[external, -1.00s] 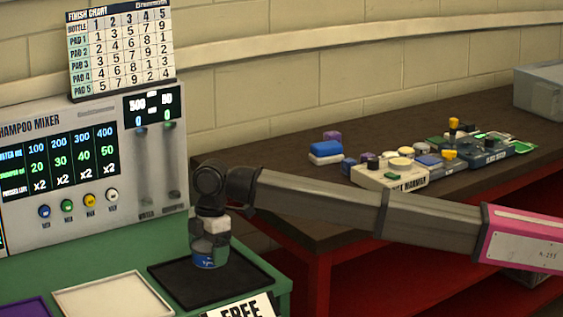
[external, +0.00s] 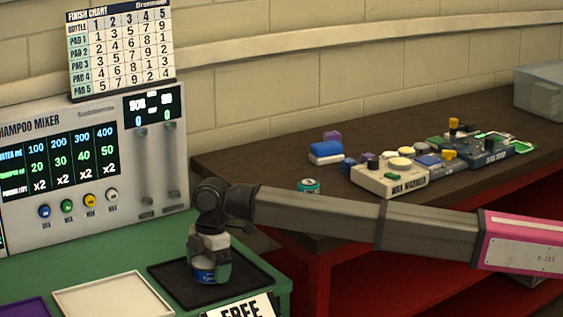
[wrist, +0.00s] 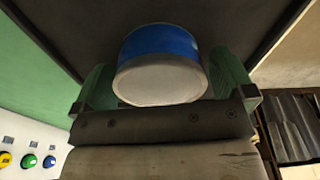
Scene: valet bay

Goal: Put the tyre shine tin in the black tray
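My gripper (external: 210,270) points down over the black tray (external: 252,277) and is shut on a blue and white tin (external: 203,276), taken to be the tyre shine tin; its label is too small to read. In the wrist view the tin (wrist: 160,60) sits between my green fingers, its pale round end toward the camera and the dark tray (wrist: 55,25) behind it. The tin is low, within the tray's outline. I cannot tell whether its underside touches the tray floor.
A white tray (external: 112,300) and a purple tray (external: 25,308) lie left of the black one. The shampoo mixer (external: 90,170) stands behind. A FREE sign (external: 240,307) is in front. A teal tin (external: 309,186) and a wax warmer (external: 390,180) are on the dark bench.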

